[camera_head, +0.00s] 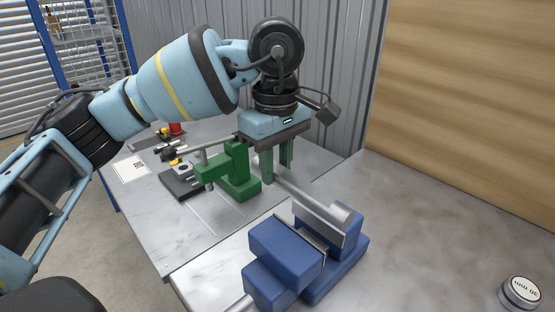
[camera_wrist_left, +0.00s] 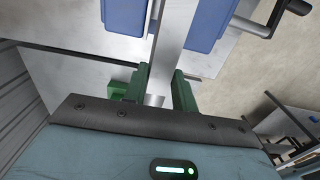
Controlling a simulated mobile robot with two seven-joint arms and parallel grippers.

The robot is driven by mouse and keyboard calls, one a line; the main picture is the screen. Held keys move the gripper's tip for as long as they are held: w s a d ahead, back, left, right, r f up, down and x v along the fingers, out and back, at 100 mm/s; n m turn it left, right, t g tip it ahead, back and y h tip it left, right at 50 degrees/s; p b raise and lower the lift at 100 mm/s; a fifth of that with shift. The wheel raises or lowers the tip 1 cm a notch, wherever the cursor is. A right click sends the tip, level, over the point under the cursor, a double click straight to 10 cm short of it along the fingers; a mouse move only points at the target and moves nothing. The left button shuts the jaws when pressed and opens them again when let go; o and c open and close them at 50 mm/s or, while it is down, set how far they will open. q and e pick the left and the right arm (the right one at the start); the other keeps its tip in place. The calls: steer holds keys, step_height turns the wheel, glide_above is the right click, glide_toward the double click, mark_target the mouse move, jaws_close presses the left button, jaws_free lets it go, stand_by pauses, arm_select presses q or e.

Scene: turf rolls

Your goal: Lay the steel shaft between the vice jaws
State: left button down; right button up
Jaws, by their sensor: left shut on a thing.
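The steel shaft (camera_head: 310,200) is a grey bar held level by my left gripper (camera_head: 278,170), whose green fingers are shut on its near-wall end. Its free end reaches out over the blue vice (camera_head: 335,282), beside the rear jaw. In the left wrist view the shaft (camera_wrist_left: 176,35) runs away from my left gripper (camera_wrist_left: 160,95) toward the gap between the two blue vice parts (camera_wrist_left: 125,15). I cannot tell whether the shaft is above the jaws or down between them. The vice jaws are apart. My right gripper is not in view.
A green clamp (camera_head: 240,178) stands just left of my left gripper. Small black and yellow items (camera_head: 177,158) and a white card (camera_head: 131,168) lie farther left. A round white tin (camera_head: 520,293) sits at the right. The table between vice and tin is clear.

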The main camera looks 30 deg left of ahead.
mark_target(276, 185)
arm_select(q)
steer(key=shift+f+b, duration=0.4)
steer(key=shift+f, duration=0.35)
steer(key=shift+f+b, duration=0.85)
steer(key=shift+f, duration=0.65)
steer(key=shift+f+b, duration=1.2)
steer(key=shift+f, duration=1.35)
steer(key=shift+f, duration=0.1)
steer(key=c, duration=1.1)
jaws_free()
steer(key=shift+o, duration=0.2)
steer(key=shift+f, duration=0.15)
